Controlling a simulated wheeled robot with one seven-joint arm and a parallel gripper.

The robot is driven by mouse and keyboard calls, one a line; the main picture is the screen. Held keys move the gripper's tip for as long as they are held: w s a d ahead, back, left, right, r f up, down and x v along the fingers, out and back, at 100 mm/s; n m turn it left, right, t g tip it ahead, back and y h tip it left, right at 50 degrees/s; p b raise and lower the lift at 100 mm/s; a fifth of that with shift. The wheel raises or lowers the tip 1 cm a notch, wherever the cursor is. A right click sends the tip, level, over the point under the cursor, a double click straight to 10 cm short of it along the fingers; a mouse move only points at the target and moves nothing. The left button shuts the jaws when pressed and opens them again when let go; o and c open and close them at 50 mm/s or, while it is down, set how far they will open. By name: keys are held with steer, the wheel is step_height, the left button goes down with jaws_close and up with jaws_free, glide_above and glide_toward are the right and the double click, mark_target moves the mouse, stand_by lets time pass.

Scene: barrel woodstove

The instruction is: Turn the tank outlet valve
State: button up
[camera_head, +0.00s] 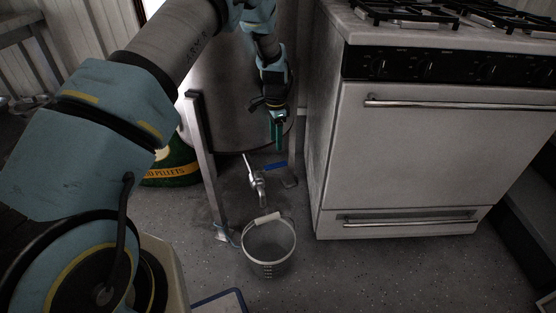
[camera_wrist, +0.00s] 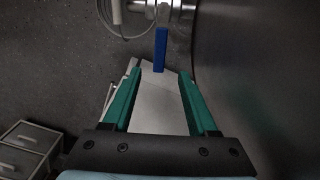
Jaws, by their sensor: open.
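The tank outlet valve shows in the head view as a metal spout (camera_head: 258,185) low at the tank, with a blue lever handle (camera_head: 275,165) beside it. In the wrist view the blue handle (camera_wrist: 161,48) points toward my gripper from the metal valve body (camera_wrist: 168,12). My gripper (camera_head: 277,146) has green fingers and hangs just above the handle in the head view. In the wrist view the open fingers (camera_wrist: 160,74) stand apart, with the handle beyond the tips and roughly centred between them. I see no contact. The grey tank (camera_head: 222,110) is partly hidden by my arm.
A bucket (camera_head: 250,247) stands on the floor below the spout. A tank leg (camera_head: 203,160) is left of the valve. A white stove (camera_head: 420,145) stands close on the right. A pellet bag (camera_head: 175,172) lies behind my arm.

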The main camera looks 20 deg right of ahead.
mark_target(276, 164)
step_height(276, 164, down, 10)
steer(key=shift+r, duration=0.15)
stand_by(0.3)
jaws_close()
stand_by(0.4)
stand_by(0.9)
